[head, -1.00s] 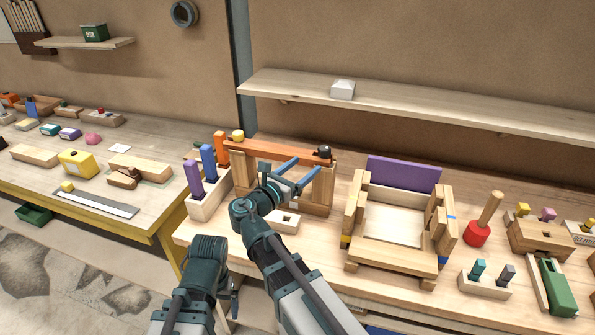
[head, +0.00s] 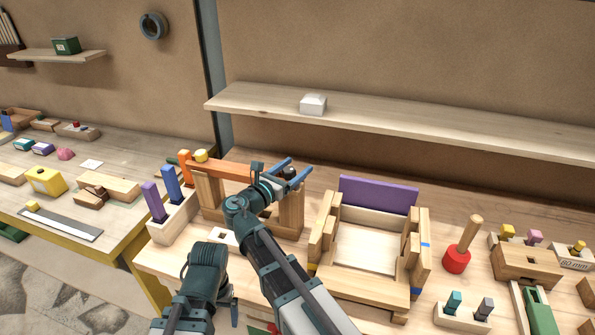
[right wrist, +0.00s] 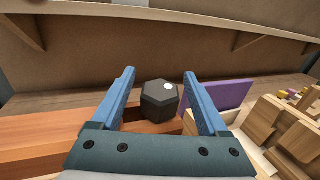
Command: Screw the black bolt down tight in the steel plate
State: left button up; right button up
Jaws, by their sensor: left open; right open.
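The black bolt (head: 289,173) stands at the right end of a red-brown wooden bar (head: 225,169) held up by wooden posts. In the right wrist view its hexagonal black head (right wrist: 160,98), with a white dot on top, is between my open blue fingers, with a gap on both sides. My left gripper (head: 234,308) is low at the bench's front edge, mostly hidden by my arms.
A block with purple, blue and orange pegs (head: 172,219) stands left of the bar. A wooden frame with a purple board (head: 378,195) is close on the right. A red mallet (head: 457,259) lies farther right. A shelf (head: 400,122) runs behind.

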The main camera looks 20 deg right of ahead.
jog(key=shift+w+d, duration=0.25)
jog(key=shift+d, duration=0.05)
grip_shut()
dwell(0.3)
